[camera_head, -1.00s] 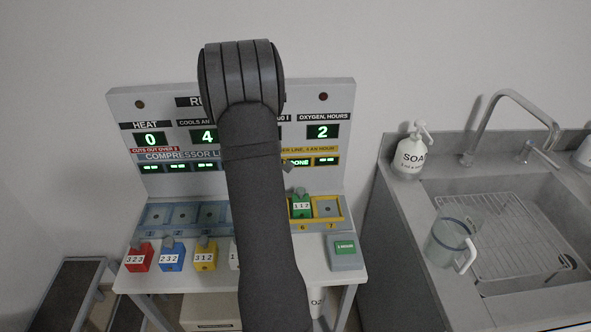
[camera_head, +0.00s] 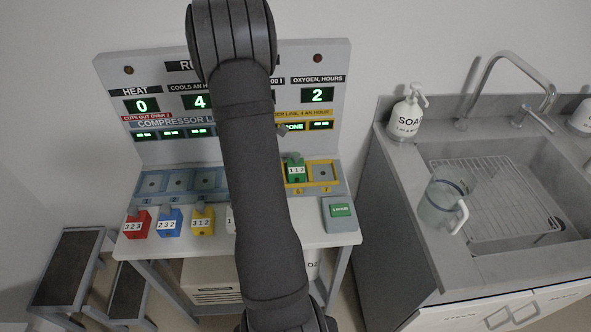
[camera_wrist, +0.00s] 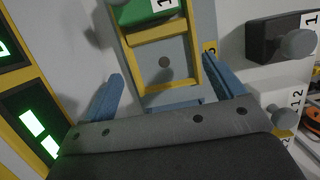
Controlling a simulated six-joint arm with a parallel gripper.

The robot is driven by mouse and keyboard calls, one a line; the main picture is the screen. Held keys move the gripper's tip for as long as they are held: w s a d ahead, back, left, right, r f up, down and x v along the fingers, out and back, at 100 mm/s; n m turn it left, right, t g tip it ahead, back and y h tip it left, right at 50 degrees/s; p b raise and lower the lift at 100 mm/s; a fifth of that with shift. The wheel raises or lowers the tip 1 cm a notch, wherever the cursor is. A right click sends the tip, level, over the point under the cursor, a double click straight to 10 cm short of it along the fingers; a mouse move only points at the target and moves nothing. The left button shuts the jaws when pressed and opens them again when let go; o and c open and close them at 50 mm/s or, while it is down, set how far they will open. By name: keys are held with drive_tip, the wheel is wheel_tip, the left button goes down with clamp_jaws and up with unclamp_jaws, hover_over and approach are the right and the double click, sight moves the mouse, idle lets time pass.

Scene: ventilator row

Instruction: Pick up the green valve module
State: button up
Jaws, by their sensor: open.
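The green valve module (camera_head: 296,171), labelled 117, sits in the yellow-framed part of the slot row on the white stand, with an empty slot to its right. In the wrist view part of the green module (camera_wrist: 148,10) shows at the top edge, cut off by the frame. My gripper (camera_wrist: 163,86) is open and empty. Its two blue fingers are spread on either side of an empty yellow-framed slot (camera_wrist: 174,52), with the green module beyond the fingertips. In the head view my arm hides the gripper and the middle of the stand.
Red (camera_head: 136,223), blue (camera_head: 169,222) and yellow (camera_head: 203,220) modules stand along the front of the stand. The wrist view shows a black module (camera_wrist: 272,38) and a white module (camera_wrist: 270,95) at right.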

drive_tip(key=shift+o, duration=0.4)
drive_tip(key=shift+r, duration=0.15)
drive_tip(key=d+r, duration=0.4)
drive_tip(key=r, duration=0.9)
hover_over(298, 165)
drive_tip(key=a, duration=0.2)
wheel_tip(298, 165, down, 11)
drive_tip(key=shift+a+r, duration=0.1)
drive_tip(key=shift+r, duration=0.1)
drive_tip(key=shift+d+x, duration=0.15)
drive_tip(key=shift+x, duration=1.2)
drive_tip(key=shift+d+x, duration=0.15)
drive_tip(key=shift+x, duration=1.25)
drive_tip(key=shift+s+r, duration=0.1)
drive_tip(key=c, duration=1.3)
drive_tip(key=shift+r, duration=0.1)
